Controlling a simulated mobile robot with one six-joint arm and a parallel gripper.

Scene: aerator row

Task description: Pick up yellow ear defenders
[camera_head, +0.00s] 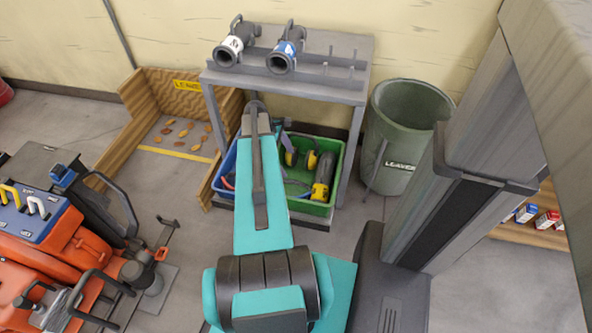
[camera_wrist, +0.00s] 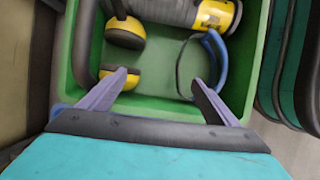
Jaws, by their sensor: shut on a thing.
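The yellow ear defenders (camera_head: 311,160) lie in the green crate (camera_head: 331,207). In the wrist view one yellow cup (camera_wrist: 125,36) is at the upper left, and the other (camera_wrist: 107,76) is right by my left fingertip. A dark band runs down the left side. My gripper (camera_wrist: 160,79) is down in the crate, its fingers set well apart and shut on the ear defenders. The exact contact cannot be made out.
A grey and yellow cylindrical thing (camera_wrist: 214,15) and a blue curved thing (camera_wrist: 216,62) lie close by in the crate. A blue crate (camera_head: 226,172) adjoins it. A grey bench (camera_head: 345,86) stands over both. A green bin (camera_head: 405,110) is to the right.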

